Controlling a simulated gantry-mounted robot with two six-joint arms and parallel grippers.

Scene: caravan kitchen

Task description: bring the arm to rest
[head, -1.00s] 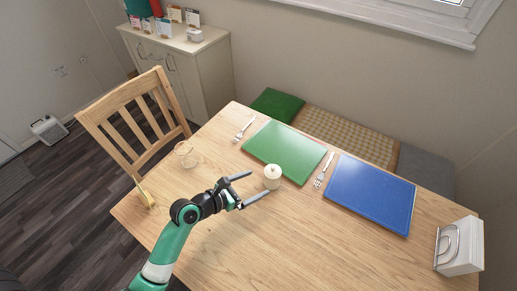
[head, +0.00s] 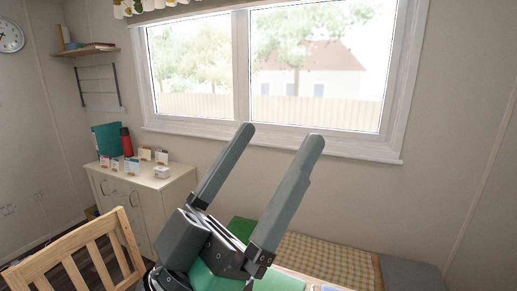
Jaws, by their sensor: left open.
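My left gripper (head: 281,133) is large and close in the head view, raised in front of the window and wall. Its two grey fingers point up and apart, open, with nothing between them. A small strip of the wooden table shows at the bottom, with part of the green board (head: 274,284) behind the gripper. The rest of the tabletop is out of view or hidden. My right gripper is not in view.
A wooden chair (head: 75,255) stands at the lower left. Behind it is a cream cabinet (head: 142,203) with small cards and a red bottle (head: 127,142). A bench with a checked cushion (head: 325,262) runs along the wall under the window (head: 270,75).

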